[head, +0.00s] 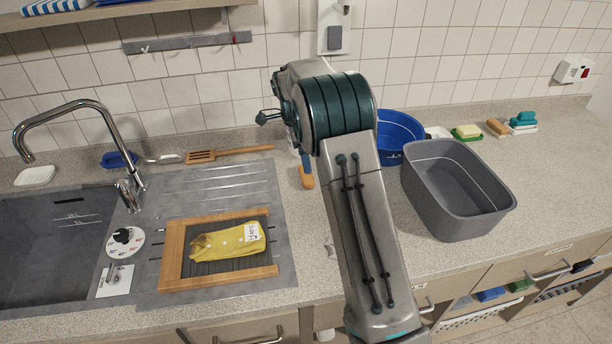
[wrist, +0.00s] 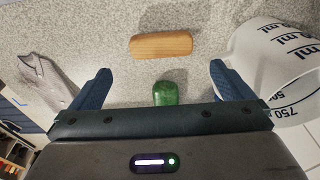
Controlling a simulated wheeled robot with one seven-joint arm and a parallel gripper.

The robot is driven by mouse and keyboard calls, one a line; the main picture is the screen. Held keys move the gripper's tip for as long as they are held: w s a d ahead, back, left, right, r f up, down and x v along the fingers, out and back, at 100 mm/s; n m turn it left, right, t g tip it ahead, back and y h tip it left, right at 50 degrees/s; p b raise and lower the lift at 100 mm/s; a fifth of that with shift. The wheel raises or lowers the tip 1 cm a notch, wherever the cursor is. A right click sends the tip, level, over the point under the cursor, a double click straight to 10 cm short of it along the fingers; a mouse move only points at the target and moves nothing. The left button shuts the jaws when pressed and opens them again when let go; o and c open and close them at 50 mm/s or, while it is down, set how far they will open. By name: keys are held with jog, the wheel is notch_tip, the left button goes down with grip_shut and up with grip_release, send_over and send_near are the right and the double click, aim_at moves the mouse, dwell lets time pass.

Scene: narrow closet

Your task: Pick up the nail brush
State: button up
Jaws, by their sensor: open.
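The nail brush appears to be the oblong wooden block (wrist: 160,45) in the wrist view, lying on the speckled counter. Its bristles cannot be seen. In the head view a small orange-brown piece (head: 307,180) beside my arm appears to be the same thing, partly hidden. My gripper (wrist: 160,69) is open and empty, its two blue fingers apart. The brush lies just beyond the fingertips, roughly centred between them. In the head view my gripper is mostly hidden behind my arm; one blue finger (head: 306,160) shows.
A green object (wrist: 168,93) lies between the fingers, nearer my palm. A measuring jug (wrist: 280,70) stands close by the right finger. A grey tub (head: 450,215) and blue bucket (head: 402,138) stand right of my arm. A framed board (head: 172,255) with a yellow cloth lies left.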

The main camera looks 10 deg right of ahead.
aim_at(306, 178)
jog(key=f, duration=0.2)
jog(key=f+p, duration=0.1)
jog(key=f, duration=0.2)
jog(key=d+f+p, duration=0.1)
jog(key=f, duration=0.2)
jog(key=shift+w, duration=0.1)
jog(key=c, duration=0.8)
